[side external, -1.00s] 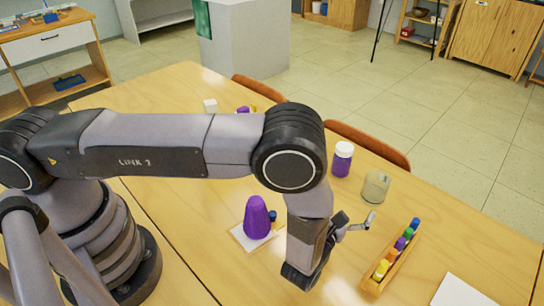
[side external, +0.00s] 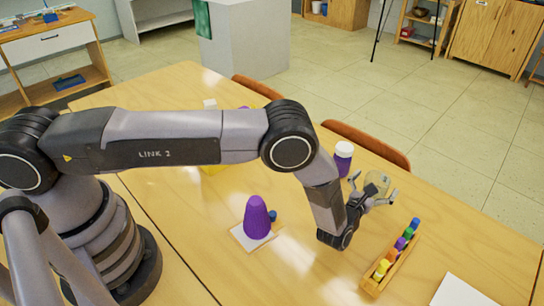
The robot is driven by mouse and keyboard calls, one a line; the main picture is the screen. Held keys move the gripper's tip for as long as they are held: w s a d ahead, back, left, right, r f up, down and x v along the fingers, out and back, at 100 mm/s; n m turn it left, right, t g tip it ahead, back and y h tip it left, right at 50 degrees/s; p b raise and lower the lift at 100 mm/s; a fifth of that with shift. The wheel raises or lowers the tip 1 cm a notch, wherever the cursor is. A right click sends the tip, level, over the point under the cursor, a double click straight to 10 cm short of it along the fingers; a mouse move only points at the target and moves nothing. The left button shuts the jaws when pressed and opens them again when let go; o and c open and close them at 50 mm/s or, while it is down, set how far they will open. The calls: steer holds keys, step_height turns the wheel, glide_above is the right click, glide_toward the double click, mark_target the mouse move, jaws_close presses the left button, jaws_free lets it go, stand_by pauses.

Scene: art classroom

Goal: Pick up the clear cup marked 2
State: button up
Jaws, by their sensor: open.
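A small pale, see-through cup (side external: 378,182) stands on the table towards its far right edge in the side external view. No number can be read on it from here. My gripper (side external: 373,186) is open, with its two fingers spread low over the table at the cup. One finger shows to the left of the cup and the other to its right. Parts of the gripper cover the cup's lower front. I cannot tell whether the fingers touch it or how far it sits between them.
A purple jar with a white lid (side external: 343,160) stands close behind and left of the cup. A wooden rack of coloured pots (side external: 391,258) lies to the right. White paper (side external: 460,291) lies front right.

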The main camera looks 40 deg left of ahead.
steer(key=shift+w, duration=0.5)
steer(key=c, duration=1.2)
